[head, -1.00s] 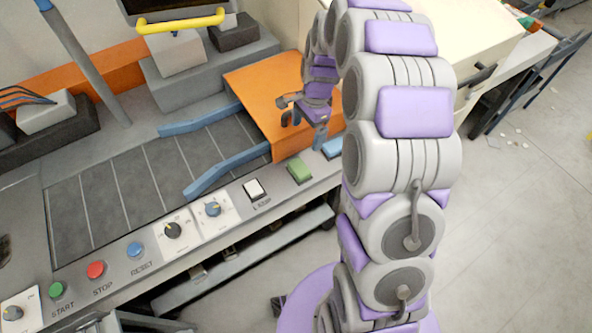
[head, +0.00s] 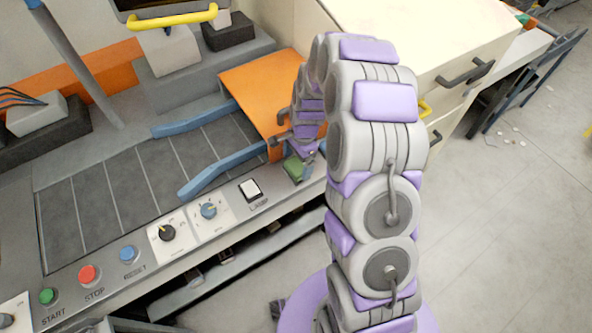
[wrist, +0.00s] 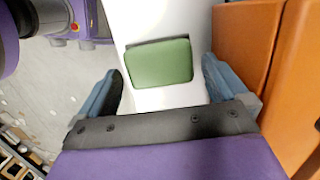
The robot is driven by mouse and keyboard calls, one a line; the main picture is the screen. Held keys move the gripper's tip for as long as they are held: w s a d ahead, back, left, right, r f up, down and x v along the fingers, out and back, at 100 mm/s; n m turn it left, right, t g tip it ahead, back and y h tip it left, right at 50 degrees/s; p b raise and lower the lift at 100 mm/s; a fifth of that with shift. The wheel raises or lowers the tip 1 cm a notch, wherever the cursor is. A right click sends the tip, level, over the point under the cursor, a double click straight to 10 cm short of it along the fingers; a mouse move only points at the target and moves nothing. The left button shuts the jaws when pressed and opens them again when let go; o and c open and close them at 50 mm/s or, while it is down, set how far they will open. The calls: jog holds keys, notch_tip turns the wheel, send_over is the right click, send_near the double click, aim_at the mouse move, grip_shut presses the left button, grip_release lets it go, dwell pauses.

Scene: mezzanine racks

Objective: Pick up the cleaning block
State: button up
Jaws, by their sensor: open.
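The cleaning block appears to be the green block (head: 294,169) on the pale front ledge of the console, just below the orange cover. In the wrist view the green block (wrist: 159,63) lies flat on a white strip, ahead of and between the blue-grey fingers. My gripper (wrist: 162,70) is open and empty, with one finger to each side of the block and a gap on both sides. In the head view my gripper (head: 297,158) is over the block and hides part of it.
The orange cover (head: 262,88) stands close beside my gripper; its orange wall (wrist: 242,50) is just right of the right finger. The lamp switch (head: 250,189), knobs and buttons line the ledge to the left. A cream cabinet (head: 400,45) stands behind my arm. Open floor lies right.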

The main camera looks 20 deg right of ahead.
jog(key=f, duration=0.2)
jog(key=shift+a+f, duration=0.25)
jog(key=shift+f, duration=0.15)
jog(key=c, duration=0.9)
jog(key=shift+o, duration=0.2)
jog(key=shift+r, duration=0.2)
jog(key=shift+r, duration=0.6)
notch_tip(320, 180, up, 2)
jog(key=shift+r+p, duration=0.15)
jog(key=shift+p, duration=0.2)
jog(key=s+r+p, duration=0.1)
jog(key=s+p, duration=0.1)
jog(key=s, duration=1.4)
